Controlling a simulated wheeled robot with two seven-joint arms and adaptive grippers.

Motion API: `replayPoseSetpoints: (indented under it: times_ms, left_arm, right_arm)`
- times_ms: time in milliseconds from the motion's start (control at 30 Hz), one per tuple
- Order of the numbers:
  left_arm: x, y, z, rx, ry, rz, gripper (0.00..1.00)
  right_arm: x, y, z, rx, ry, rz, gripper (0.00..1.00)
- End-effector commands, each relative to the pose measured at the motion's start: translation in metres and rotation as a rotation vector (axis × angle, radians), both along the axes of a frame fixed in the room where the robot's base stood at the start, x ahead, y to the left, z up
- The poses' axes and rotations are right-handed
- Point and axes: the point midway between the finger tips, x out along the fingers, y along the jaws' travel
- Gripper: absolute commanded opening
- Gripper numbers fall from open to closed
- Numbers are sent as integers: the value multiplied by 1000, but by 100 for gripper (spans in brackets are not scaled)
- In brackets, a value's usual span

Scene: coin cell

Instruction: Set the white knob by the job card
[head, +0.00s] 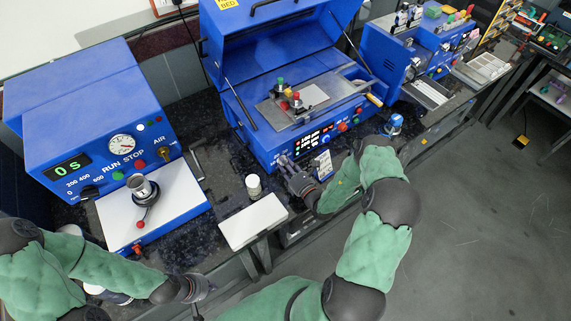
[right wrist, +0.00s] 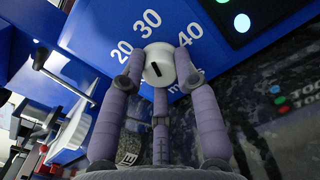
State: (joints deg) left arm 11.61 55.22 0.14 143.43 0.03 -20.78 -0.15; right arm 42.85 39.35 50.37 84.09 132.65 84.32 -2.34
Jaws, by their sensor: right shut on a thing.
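The white knob (right wrist: 155,52) sits on a blue panel in the right wrist view, with a short black mark on its face. The printed numbers 20, 30 and 40 lie around it. My right gripper (right wrist: 158,80) has its grey-purple fingers closed around the knob. In the head view my right gripper (head: 290,170) is at the lower left front of the middle blue machine and hides the knob. A small white and blue card (head: 321,165), likely the job card, stands just right of it; its writing is too small to read. My left gripper (head: 198,288) is low, away from the machines.
The middle blue machine (head: 240,105) has its lid raised. A blue machine (head: 90,110) with a gauge and a green "0 s" display stands at left. A white jar (head: 253,186) and a pale plate (head: 252,222) lie near my right gripper. Floor at right is open.

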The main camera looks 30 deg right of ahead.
Motion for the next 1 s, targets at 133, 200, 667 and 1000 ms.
replayPoseSetpoints:
  times_ms: [133, 200, 667, 1000]
  left_arm:
    - [0, 0, 1, 0, 0, 0, 0]
    - [0, 0, 1, 0, 0, 0, 0]
    - [0, 0, 1, 0, 0, 0, 0]
    - [0, 0, 1, 0, 0, 0, 0]
  right_arm:
    - [-1, 0, -2, 58, 11, -1, 0]
    - [-1, 0, -3, 74, 12, -1, 0]
    - [-2, 1, -3, 101, 15, -1, 0]
    - [-1, 1, -2, 99, 12, -1, 55]
